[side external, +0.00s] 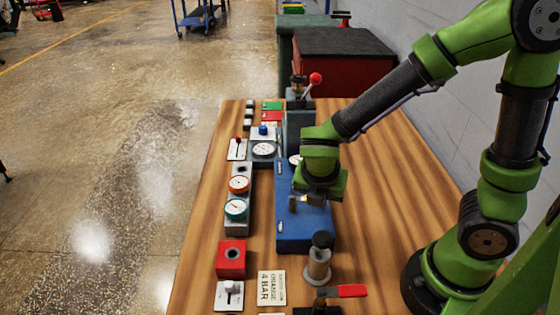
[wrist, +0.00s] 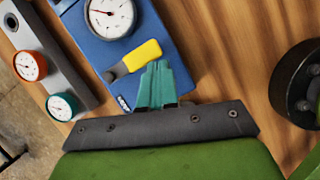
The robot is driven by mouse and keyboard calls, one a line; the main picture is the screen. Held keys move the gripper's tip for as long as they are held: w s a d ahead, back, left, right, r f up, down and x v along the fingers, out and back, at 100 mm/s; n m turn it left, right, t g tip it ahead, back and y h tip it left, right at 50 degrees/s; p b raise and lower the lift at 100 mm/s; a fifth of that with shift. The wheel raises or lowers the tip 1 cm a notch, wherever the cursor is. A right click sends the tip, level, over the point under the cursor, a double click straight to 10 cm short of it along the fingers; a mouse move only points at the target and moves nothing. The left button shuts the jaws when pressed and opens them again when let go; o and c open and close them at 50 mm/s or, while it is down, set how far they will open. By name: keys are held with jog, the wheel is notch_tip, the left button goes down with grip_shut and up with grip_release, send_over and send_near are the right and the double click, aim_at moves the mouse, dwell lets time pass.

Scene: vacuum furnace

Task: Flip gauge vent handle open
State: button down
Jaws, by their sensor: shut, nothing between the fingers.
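A yellow handle (wrist: 138,57) with a dark pivot end lies on the blue panel (wrist: 165,28), just below a round white gauge (wrist: 110,14) in the wrist view. It points up and to the right from its pivot. My gripper (wrist: 157,70) has teal fingers that are closed together and empty. The fingertips appear right beside the handle's free end; I cannot tell whether they touch it. In the side view my gripper (side external: 308,203) is low over the blue panel (side external: 300,240), and the arm partly hides the gauge (side external: 294,160).
A grey block with a red-ringed gauge (side external: 238,184) and a teal-ringed gauge (side external: 236,209) stands left of the panel. A black-knobbed post (side external: 320,260) and a red-handled valve (side external: 350,291) are nearer the front. A red-knobbed lever (side external: 314,79) stands behind. Bare wooden table lies right of the panel.

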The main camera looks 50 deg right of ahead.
dwell(0.4)
jog(key=shift+s+a, duration=1.55)
jog(key=s+d+v, duration=0.1)
jog(key=v, duration=0.8)
jog(key=shift+r, duration=0.5)
jog(key=shift+a, duration=0.1)
jog(key=d+r+m+t+y, duration=0.2)
jog(key=d+r+m+y, duration=0.1)
jog(key=m, duration=1)
jog(key=d+r+m+t+y, duration=0.3)
jog(key=d+m, duration=0.1)
jog(key=m, duration=1)
jog(key=shift+w+d, duration=0.2)
jog(key=shift+w, duration=0.05)
